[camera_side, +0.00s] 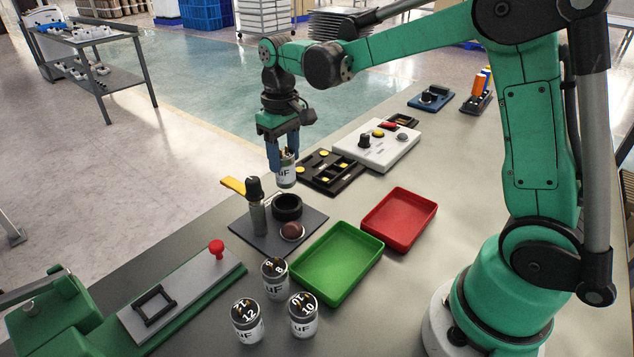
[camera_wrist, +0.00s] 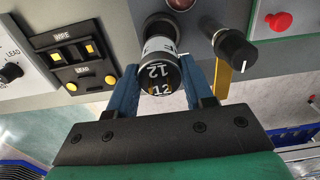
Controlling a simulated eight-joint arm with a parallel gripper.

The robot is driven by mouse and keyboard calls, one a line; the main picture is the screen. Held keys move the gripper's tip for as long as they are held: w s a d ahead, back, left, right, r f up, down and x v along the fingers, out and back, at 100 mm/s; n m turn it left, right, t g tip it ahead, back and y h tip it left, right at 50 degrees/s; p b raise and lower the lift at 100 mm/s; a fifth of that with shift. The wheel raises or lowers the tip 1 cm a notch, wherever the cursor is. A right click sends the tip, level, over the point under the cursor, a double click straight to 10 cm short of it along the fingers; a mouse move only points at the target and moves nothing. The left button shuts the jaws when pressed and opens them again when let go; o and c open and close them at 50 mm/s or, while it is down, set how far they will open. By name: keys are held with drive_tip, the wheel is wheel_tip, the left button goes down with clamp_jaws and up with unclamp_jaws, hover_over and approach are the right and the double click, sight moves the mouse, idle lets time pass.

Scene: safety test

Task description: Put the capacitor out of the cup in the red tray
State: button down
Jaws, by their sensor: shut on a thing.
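My gripper (camera_side: 283,165) is shut on a silver capacitor with a dark top (camera_side: 286,174) and holds it upright in the air. In the wrist view the same capacitor (camera_wrist: 159,68) sits between the blue fingers and its top reads 12. The black round cup (camera_side: 287,206) stands on a grey plate below it, and a gap shows between them in the side view. The cup's dark rim (camera_wrist: 156,22) is partly hidden behind the capacitor in the wrist view. The red tray (camera_side: 429,224) is empty and lies to the right of the cup.
An empty green tray (camera_side: 329,297) lies beside the red one. Three more capacitors (camera_side: 304,315) stand in front of it. A black-knobbed post (camera_side: 256,205) and a dark red dome (camera_side: 292,231) flank the cup. A black slotted block (camera_side: 331,172) and white control box (camera_side: 377,145) lie behind.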

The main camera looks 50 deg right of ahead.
drive_tip(key=s+d, duration=0.6)
drive_tip(key=s, duration=0.3)
drive_tip(key=s+d, duration=0.5)
drive_tip(key=s, duration=0.4)
drive_tip(key=shift+d+f, duration=0.15)
drive_tip(key=shift+f, duration=2.25)
drive_tip(key=shift+f, duration=0.9)
drive_tip(key=shift+c, duration=1.3)
unclamp_jaws()
wheel_tip(320, 180, up, 7)
